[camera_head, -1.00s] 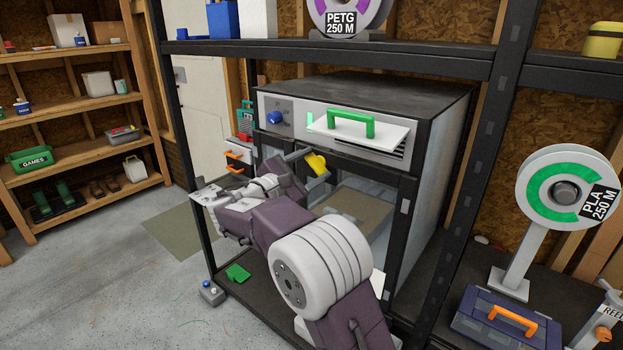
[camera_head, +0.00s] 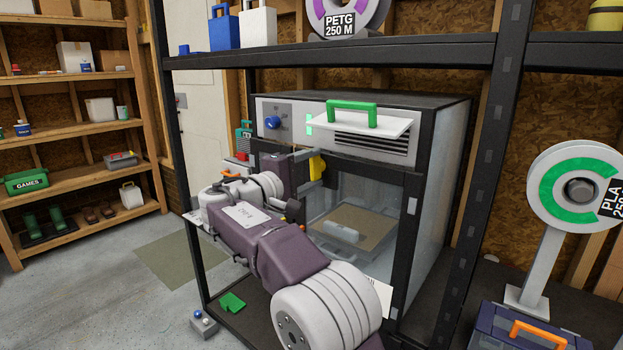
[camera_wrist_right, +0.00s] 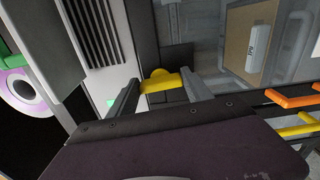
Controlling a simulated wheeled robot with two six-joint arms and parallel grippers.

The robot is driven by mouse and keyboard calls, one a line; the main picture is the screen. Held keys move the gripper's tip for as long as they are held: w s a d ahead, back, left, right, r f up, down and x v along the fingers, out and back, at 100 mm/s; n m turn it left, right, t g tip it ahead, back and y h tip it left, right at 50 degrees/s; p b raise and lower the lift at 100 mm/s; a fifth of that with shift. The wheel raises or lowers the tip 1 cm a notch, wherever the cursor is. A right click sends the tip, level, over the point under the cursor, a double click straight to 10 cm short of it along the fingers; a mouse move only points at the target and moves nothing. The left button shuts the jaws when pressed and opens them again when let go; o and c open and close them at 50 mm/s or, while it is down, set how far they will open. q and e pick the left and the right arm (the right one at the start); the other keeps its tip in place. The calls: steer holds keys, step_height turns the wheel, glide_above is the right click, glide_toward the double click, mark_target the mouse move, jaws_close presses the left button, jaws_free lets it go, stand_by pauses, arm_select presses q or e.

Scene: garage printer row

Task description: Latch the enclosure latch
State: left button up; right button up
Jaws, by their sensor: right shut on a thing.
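The enclosure latch is a yellow lever (camera_head: 318,168) on the front frame of the grey printer enclosure (camera_head: 400,205), below its top panel. It points about straight down in the head view. My right gripper (camera_head: 311,160) is at the latch, and its arm hides part of the enclosure's left front. In the right wrist view, the yellow latch (camera_wrist_right: 160,83) lies between the two fingers of my right gripper (camera_wrist_right: 163,88), which is shut on it. The clear enclosure door (camera_head: 385,215) looks flush with the frame. My left gripper is not in view.
A white tray with a green handle (camera_head: 352,110) juts out from the enclosure's top panel. A black shelf post (camera_head: 495,130) stands to the right. A PLA spool (camera_head: 578,187) and a blue case with an orange handle (camera_head: 535,330) stand further right. Open floor lies at left.

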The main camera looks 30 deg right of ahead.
steer(key=shift+f+m+b, duration=0.1)
steer(key=shift+m+b, duration=0.2)
steer(key=shift+m, duration=0.2)
steer(key=o, duration=1.4)
steer(key=shift+c, duration=0.2)
steer(key=v, duration=0.9)
steer(key=shift+p, duration=0.3)
